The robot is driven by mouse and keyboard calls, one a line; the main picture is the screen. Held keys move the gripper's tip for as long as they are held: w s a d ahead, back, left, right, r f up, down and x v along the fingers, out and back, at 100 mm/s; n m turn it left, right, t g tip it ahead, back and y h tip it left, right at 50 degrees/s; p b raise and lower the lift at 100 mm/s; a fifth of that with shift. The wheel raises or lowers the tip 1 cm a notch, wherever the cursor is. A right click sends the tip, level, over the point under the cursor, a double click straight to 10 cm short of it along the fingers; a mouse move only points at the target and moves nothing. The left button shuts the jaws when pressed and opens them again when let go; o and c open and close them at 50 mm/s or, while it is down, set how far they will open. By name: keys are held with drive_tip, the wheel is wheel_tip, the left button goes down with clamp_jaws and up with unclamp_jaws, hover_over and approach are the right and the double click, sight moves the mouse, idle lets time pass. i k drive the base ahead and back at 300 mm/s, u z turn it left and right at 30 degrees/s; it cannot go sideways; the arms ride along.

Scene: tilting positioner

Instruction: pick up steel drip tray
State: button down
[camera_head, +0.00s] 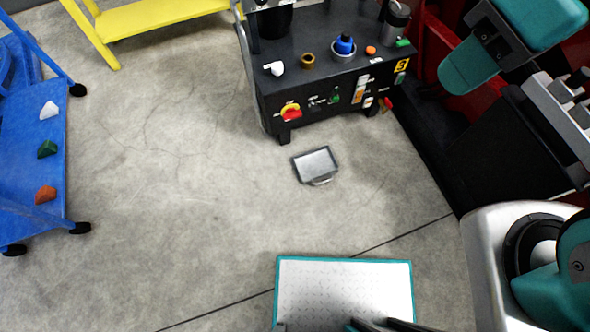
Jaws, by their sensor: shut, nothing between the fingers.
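The steel drip tray (316,165) is a small, shallow grey rectangular tray with a raised dark rim and a small handle at its lower edge. It lies on the concrete floor near the middle of the view, just in front of the black machine cabinet and apart from it. It looks empty, and nothing covers it. I cannot make out my gripper's fingers in this view. Nothing is touching the tray.
A blue wheeled cart (25,175) stands left and a yellow stand (160,18) behind. The concrete floor (190,200) left of the tray is clear.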

sight(312, 165)
drive_tip(key=u, duration=0.2)
drive_tip(key=k, duration=1.1)
drive_tip(key=u, duration=1)
drive_tip(key=i, duration=1.35)
drive_tip(key=z, duration=0.85)
drive_tip(key=i, duration=0.6)
drive_tip(key=z, duration=0.8)
